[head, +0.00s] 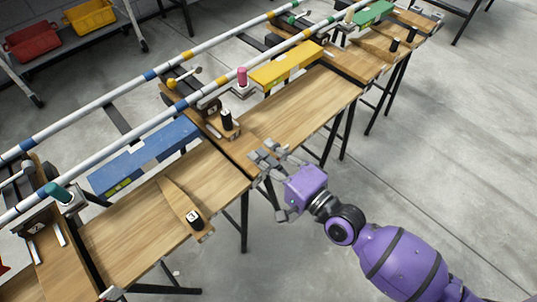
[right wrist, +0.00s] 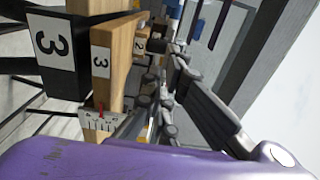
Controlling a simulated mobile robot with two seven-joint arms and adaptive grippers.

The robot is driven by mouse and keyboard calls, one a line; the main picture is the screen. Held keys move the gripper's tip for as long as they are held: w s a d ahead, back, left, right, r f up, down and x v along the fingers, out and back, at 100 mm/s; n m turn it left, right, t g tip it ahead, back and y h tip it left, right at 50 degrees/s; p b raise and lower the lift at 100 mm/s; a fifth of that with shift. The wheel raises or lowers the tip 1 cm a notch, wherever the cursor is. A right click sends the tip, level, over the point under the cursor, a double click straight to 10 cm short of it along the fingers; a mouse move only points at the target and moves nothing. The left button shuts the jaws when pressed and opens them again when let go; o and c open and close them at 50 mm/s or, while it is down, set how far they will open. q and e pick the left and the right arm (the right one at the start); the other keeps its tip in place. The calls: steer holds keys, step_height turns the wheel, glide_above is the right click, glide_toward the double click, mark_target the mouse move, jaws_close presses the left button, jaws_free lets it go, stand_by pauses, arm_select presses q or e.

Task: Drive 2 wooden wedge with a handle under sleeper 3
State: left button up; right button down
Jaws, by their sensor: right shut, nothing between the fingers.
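My right gripper (head: 266,160) is shut and empty beside the front edge of the wooden tables. One wooden wedge (head: 174,195) lies on the near table, with a black handle (head: 195,219) at its front end. Another black handle (head: 227,119) stands close to the rail, left of my gripper; the wood under it is partly hidden. In the right wrist view a black block (right wrist: 51,42) marked 3 and a wooden end (right wrist: 101,60) marked 3 are left of the fingers (right wrist: 165,75). I cannot tell which is the sleeper. My left gripper is not seen.
White rails (head: 110,152) with coloured bands run diagonally above the tables. A blue block (head: 150,152), a yellow block (head: 287,65) and a pink knob (head: 242,76) are near them. A small scale (right wrist: 99,121) with a red pointer shows in the wrist view. Grey floor (head: 440,130) is clear at right.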

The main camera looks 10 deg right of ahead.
mark_target(230, 124)
steer(key=x, duration=0.9)
steer(key=shift+w, duration=0.15)
steer(key=shift+w+a, duration=0.3)
steer(key=x, duration=0.4)
steer(key=shift+w+a, duration=0.2)
steer(key=shift+w, duration=0.1)
steer(key=shift+s, duration=0.15)
